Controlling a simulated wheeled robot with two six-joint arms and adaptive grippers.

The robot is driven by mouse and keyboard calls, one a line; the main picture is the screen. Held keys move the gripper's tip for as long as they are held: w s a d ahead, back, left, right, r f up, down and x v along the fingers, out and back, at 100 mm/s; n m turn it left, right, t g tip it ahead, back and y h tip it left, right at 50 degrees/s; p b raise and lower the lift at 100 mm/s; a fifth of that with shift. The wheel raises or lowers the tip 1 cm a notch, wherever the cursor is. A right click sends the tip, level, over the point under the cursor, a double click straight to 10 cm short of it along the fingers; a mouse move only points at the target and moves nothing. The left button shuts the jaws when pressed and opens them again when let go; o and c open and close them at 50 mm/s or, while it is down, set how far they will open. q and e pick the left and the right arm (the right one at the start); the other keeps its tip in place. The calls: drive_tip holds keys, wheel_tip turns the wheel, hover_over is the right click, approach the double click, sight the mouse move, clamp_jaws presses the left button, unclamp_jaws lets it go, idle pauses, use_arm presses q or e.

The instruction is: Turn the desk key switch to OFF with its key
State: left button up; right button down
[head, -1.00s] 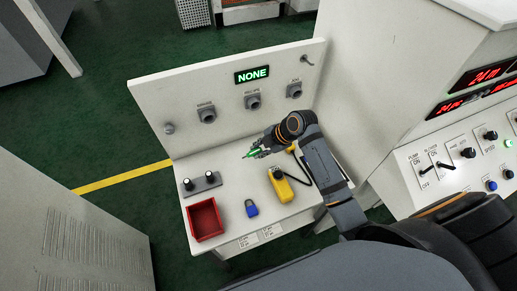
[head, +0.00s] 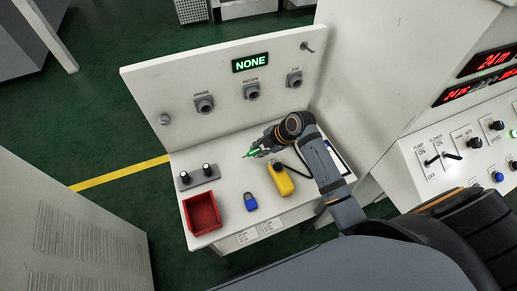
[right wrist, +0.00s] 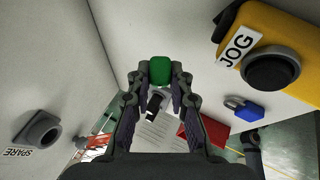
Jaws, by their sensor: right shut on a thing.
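My right gripper (head: 255,152) is shut on a small green piece, which looks like a key's head (right wrist: 160,70), held between the fingertips. In the head view it hangs above the white desk, in front of the upright panel and apart from it. Three round grey switches sit on the panel: left (head: 204,104), middle (head: 251,91) and right (head: 294,79). Their labels are too small to read in the head view. A grey switch labelled SPARE (right wrist: 40,130) shows at the left of the right wrist view. The held piece's shaft is hidden. My left gripper is not in view.
A green sign (head: 250,62) on the panel reads NONE. On the desk are a red bin (head: 203,214), a blue padlock (head: 250,202), a yellow JOG box (head: 281,180) and a grey block with two black knobs (head: 199,177). A control console (head: 445,150) stands at the right.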

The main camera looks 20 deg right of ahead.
drive_tip(key=shift+f+b, duration=0.85)
drive_tip(key=shift+f, duration=0.6)
unclamp_jaws()
idle(0.3)
idle(0.9)
drive_tip(key=shift+r+p, duration=1.45)
drive_tip(key=shift+r, duration=0.05)
drive_tip(key=shift+r, duration=0.1)
wheel_tip(320, 180, up, 6)
drive_tip(key=p, duration=0.5)
